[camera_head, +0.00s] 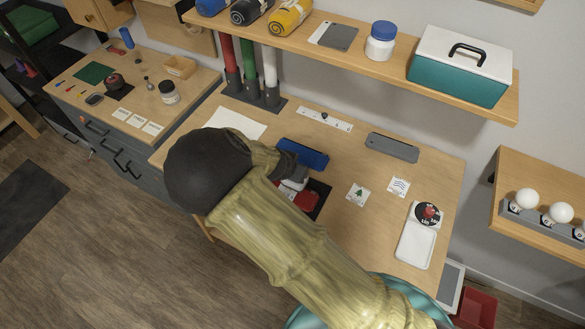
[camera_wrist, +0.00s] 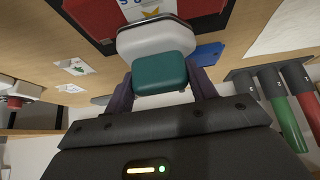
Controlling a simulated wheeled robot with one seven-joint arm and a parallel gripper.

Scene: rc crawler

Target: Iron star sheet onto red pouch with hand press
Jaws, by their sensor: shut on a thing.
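My gripper (camera_wrist: 162,92) is shut on the hand press (camera_wrist: 163,72), which has a teal handle and a white base. In the head view the press (camera_head: 296,183) shows only partly, at the left end of the red pouch (camera_head: 307,202); my arm hides the rest. In the wrist view the red pouch (camera_wrist: 95,18) lies just beyond the white base. I cannot tell whether the press touches the pouch.
The pouch lies on a black mat (camera_head: 321,190). A blue tray-like thing (camera_head: 302,153) is just behind. A tree sheet (camera_head: 357,194) and a wave sheet (camera_head: 399,187) lie to the right. A white tray (camera_head: 416,246) stands far right. A shelf (camera_head: 345,65) overhangs the back.

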